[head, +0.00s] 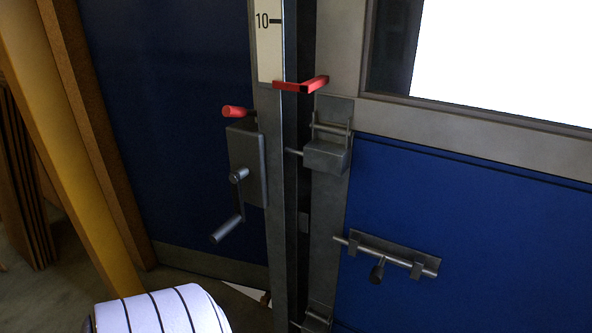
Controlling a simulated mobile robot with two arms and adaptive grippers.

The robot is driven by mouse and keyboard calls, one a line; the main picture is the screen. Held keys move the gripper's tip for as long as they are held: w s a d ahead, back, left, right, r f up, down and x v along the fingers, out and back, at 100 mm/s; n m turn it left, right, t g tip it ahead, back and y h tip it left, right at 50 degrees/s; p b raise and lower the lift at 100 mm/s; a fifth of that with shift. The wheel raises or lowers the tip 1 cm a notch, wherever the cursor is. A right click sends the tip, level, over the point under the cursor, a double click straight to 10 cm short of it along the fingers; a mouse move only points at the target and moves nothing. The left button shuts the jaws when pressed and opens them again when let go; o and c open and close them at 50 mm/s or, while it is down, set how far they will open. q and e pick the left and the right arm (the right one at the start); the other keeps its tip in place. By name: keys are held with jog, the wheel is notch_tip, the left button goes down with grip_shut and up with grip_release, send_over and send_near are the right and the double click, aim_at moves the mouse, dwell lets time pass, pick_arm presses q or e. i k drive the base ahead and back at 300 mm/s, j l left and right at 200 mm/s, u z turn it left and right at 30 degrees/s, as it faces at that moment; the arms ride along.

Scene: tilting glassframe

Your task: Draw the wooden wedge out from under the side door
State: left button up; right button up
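I cannot clearly make out a wooden wedge. A small pale, brownish-edged piece (250,293) lies low by the foot of the left blue panel (180,120), partly hidden by the grey post; I cannot tell if it is the wedge. A blue door (470,240) with a grey frame and a window stands on the right. I cannot tell which of the two is the side door. The right door's bottom edge is out of the picture. Neither of my grippers is in view.
A grey post (277,210) carries a scale, a red pointer (300,85) and a crank (229,215) that sticks out. A sliding bolt (388,256) is on the right door. A yellow beam (70,150) leans at the left. Some floor (40,290) shows lower left.

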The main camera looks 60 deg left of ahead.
aim_at(265, 301)
jog(key=k+j+z, duration=0.15)
jog(key=j, duration=0.4)
jog(key=k+j+z, duration=0.1)
jog(key=j, duration=0.45)
jog(key=k+j+z, duration=0.15)
jog(key=k+j, duration=0.15)
jog(key=j, duration=0.2)
jog(key=k+j+z, duration=0.1)
jog(key=k+j, duration=0.15)
jog(key=j, duration=0.25)
jog(key=k+j+z, duration=0.15)
jog(key=j, duration=0.3)
jog(key=k+j+z, duration=0.15)
jog(key=k+j, duration=0.7)
jog(key=j, duration=0.3)
